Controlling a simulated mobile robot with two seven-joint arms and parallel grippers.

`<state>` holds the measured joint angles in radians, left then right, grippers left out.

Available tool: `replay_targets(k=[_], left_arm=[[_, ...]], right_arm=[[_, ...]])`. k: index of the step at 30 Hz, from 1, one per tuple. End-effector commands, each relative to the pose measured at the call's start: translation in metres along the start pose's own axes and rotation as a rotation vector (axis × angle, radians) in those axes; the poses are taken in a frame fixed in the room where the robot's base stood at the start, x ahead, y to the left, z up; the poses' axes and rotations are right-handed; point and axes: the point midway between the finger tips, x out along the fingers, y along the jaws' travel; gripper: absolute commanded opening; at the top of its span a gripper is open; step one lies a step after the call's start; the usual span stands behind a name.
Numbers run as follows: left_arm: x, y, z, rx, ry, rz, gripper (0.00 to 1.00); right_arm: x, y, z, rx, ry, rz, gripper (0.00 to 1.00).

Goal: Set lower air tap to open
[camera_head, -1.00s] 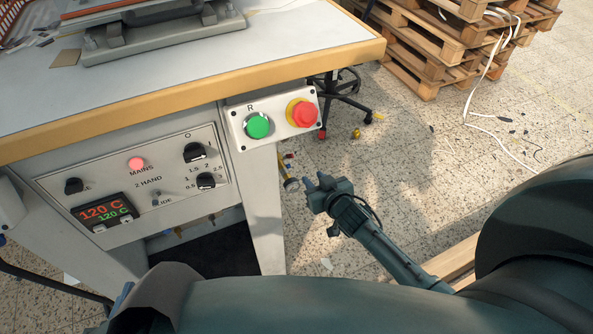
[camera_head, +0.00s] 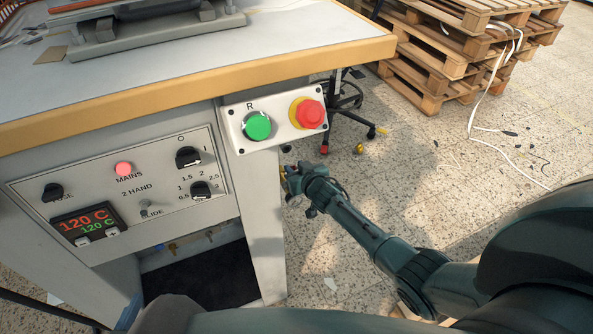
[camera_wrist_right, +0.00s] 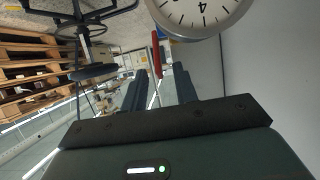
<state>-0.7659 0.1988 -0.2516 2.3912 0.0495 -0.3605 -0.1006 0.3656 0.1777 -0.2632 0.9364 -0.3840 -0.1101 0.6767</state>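My right gripper (camera_head: 287,180) is beside the right side of the machine table's front leg in the head view. Its two dark fingers (camera_wrist_right: 160,92) are apart in the wrist view, with nothing held between them. A narrow red handle (camera_wrist_right: 157,54), which looks like an air tap lever, shows ahead of the gap between the fingers. I cannot tell whether it is the lower tap. In the head view my gripper mostly hides the fittings there. A dark part of my left arm shows at the bottom left; its fingers cannot be made out.
A round white gauge (camera_wrist_right: 199,14) is close above the fingers in the wrist view. The control box with a green button (camera_head: 257,126) and a red stop button (camera_head: 308,113) overhangs near my right gripper. Wooden pallets (camera_head: 440,55) stand behind; open floor lies to the right.

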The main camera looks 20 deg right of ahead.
Motion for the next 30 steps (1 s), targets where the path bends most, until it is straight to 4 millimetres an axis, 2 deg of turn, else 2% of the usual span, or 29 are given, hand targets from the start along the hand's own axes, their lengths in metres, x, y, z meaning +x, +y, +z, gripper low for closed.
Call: replay_targets(k=[5,16,24,30], left_arm=[[0.0,0.001,0.0,0.001,-0.001,0.002,0.36],[0.0,0.001,-0.001,0.001,0.001,0.003,0.36],[0.001,0.001,0.001,0.001,0.001,0.003,0.36],[0.013,0.003,0.02,0.044,0.037,0.004,0.36]], right_arm=[[0.0,0.0,0.0,0.0,0.0,0.0,0.29],[0.0,0.0,0.0,0.0,0.0,0.0,0.0],[0.0,0.0,0.001,0.001,0.002,0.0,0.0],[0.002,-0.003,0.014,0.007,0.07,-0.006,0.0]])
